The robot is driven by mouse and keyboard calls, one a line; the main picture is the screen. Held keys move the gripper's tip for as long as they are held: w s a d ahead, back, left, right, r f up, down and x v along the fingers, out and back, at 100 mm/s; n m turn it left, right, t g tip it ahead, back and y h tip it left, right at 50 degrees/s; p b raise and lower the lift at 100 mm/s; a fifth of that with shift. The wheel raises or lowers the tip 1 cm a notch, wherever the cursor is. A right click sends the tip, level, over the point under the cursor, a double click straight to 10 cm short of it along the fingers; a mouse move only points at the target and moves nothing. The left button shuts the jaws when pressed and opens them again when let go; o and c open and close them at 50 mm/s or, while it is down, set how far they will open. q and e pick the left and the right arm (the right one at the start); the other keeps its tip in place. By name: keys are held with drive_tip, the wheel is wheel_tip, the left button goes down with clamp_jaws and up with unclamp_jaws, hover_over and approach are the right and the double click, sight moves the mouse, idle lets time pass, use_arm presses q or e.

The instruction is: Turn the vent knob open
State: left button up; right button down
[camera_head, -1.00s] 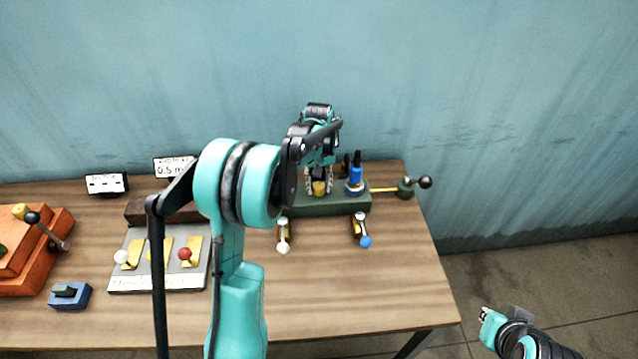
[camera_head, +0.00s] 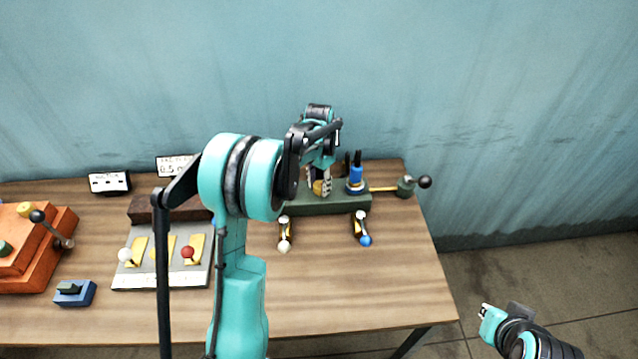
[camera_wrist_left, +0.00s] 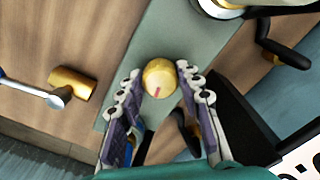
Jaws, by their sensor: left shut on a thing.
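The vent knob, a round gold knob (camera_wrist_left: 160,78) with a red mark on its top, stands on the dark green block (camera_head: 345,204). In the left wrist view it sits between the two finger pads. My left gripper (camera_head: 319,180) reaches down from above and is shut on the knob, one finger on each side. The knob also shows partly, low between the fingers, in the head view (camera_head: 319,188). The red mark points toward the gripper's palm in the wrist view. My right gripper (camera_head: 487,318) is at the lower right, off the table and away from the block.
A blue-topped fitting (camera_head: 355,179) stands close to the right of the knob. A black-ball lever (camera_head: 424,182) sticks out at the block's right end. White-tipped (camera_head: 284,246) and blue-tipped (camera_head: 364,240) levers project in front. The table's front right is clear.

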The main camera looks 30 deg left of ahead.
sight(319, 185)
use_arm(q)
drive_tip(key=shift+m, duration=0.9)
drive_tip(key=o, duration=1.2)
drive_tip(key=shift+c, duration=0.2)
drive_tip(key=shift+r, duration=0.1)
wheel_tip(319, 185, up, 12)
